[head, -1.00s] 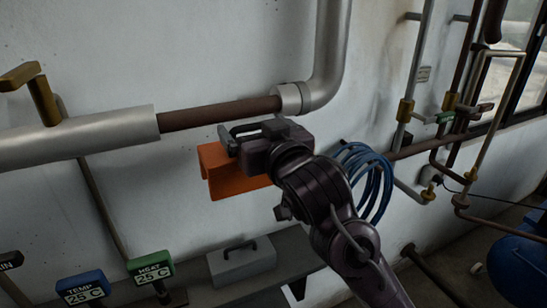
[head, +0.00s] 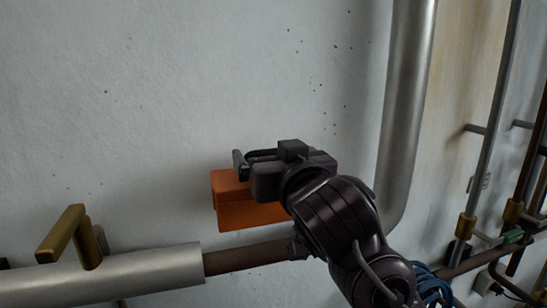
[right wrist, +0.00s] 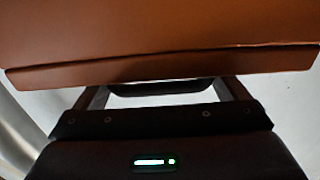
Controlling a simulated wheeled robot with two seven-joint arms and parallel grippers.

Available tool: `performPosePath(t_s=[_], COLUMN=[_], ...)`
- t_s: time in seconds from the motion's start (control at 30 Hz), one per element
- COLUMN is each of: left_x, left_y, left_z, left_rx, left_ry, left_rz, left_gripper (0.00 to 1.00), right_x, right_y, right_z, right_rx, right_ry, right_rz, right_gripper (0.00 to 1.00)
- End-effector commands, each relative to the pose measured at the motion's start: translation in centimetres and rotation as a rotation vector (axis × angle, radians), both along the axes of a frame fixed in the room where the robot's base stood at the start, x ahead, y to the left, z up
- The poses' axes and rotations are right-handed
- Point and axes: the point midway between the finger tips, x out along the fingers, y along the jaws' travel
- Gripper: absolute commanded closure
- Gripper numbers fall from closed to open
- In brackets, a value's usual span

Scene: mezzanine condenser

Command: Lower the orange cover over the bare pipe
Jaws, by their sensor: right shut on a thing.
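The orange cover (head: 248,213) is held by my right gripper (head: 262,160), which is shut on it from above. The cover also fills the upper part of the right wrist view (right wrist: 160,40). In the head view the cover appears just above the bare brown pipe (head: 248,258), with a small gap of wall between them in the picture. The pipe's right part is hidden behind my right arm. My left gripper is not in view.
A thick silver pipe section (head: 130,275) with a brass lever valve (head: 75,235) lies left of the bare stretch. A silver vertical pipe (head: 406,110) rises at right. Blue hose (head: 432,286) and thin pipes are lower right. The wall above is clear.

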Motion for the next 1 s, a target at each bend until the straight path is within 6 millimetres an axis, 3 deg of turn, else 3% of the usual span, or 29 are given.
performPosePath(t_s=[0.27, 0.8, 1.0], left_x=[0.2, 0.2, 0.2], left_y=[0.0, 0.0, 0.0], left_z=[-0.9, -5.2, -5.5], left_rx=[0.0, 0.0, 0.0], left_ry=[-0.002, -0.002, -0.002], left_rz=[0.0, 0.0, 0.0], left_gripper=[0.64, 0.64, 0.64], right_x=[0.0, 0.0, 0.0], right_y=[0.0, 0.0, 0.0], right_z=[-0.8, -5.5, -5.8], right_rx=[-0.001, -0.001, -0.001], right_ry=[0.0, -0.001, -0.001], right_rz=[-0.001, -0.001, -0.001], right_gripper=[0.54, 0.54, 0.54])
